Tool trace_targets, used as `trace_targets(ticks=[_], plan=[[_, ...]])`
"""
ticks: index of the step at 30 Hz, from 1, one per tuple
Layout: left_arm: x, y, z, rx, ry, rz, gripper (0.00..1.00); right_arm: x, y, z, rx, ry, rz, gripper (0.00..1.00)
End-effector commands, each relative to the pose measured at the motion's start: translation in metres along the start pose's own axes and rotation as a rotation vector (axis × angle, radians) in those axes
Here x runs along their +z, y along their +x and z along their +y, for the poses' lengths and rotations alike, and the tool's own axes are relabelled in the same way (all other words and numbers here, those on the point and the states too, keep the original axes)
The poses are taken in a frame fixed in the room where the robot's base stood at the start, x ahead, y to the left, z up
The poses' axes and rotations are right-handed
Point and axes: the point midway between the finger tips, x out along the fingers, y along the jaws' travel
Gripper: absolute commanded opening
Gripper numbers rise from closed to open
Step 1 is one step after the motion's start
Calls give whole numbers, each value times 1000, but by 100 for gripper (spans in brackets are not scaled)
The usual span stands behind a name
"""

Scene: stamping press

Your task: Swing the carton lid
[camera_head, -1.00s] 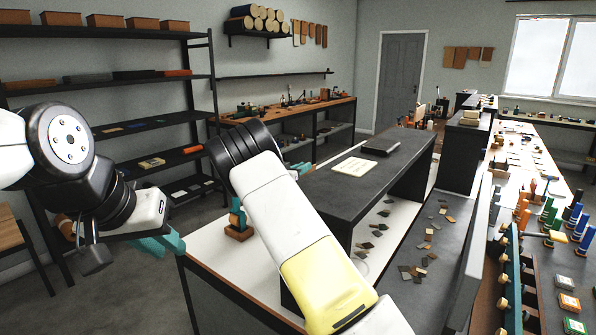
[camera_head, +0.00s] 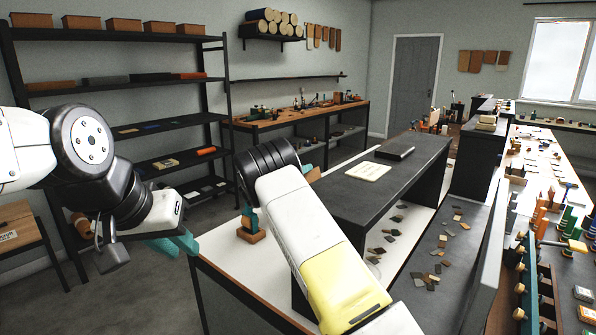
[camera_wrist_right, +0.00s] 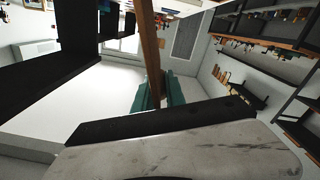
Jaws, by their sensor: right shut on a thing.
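My right arm reaches up from the bottom of the head view. Its forearm hides most of the right gripper (camera_head: 307,169), with only a bit of teal finger and a small brown piece showing beyond it. In the right wrist view, the teal fingers (camera_wrist_right: 160,95) are shut on the end of a long, thin brown strip (camera_wrist_right: 150,45), seen nearly edge-on. I cannot tell whether this strip is the carton lid, and no whole carton is clear. My left gripper (camera_head: 176,244) hangs over the floor left of the white table, with nothing visible in it; its finger gap is unclear.
A dark raised bench (camera_head: 345,205) bears a pale card (camera_head: 368,170) and a dark flat box (camera_head: 395,152). Dark chips lie below. Stamps crowd the right side. Shelves (camera_head: 120,92) stand at the back left.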

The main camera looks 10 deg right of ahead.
Motion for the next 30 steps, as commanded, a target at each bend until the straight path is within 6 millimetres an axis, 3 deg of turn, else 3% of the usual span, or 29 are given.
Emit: trace_targets(ticks=[5,6,9,20,30], plan=[[0,0,0,0,0,0,24,2,-1,-1,-3,0,-3,0],[0,0,0,0,0,0,24,2,-1,-1,-3,0,-3,19],[0,0,0,0,0,0,24,2,-1,-1,-3,0,-2,38],[0,0,0,0,0,0,24,0,-4,-1,-2,0,-1,38],[0,0,0,0,0,0,24,1,-58,-1,-4,-1,-1,38]])
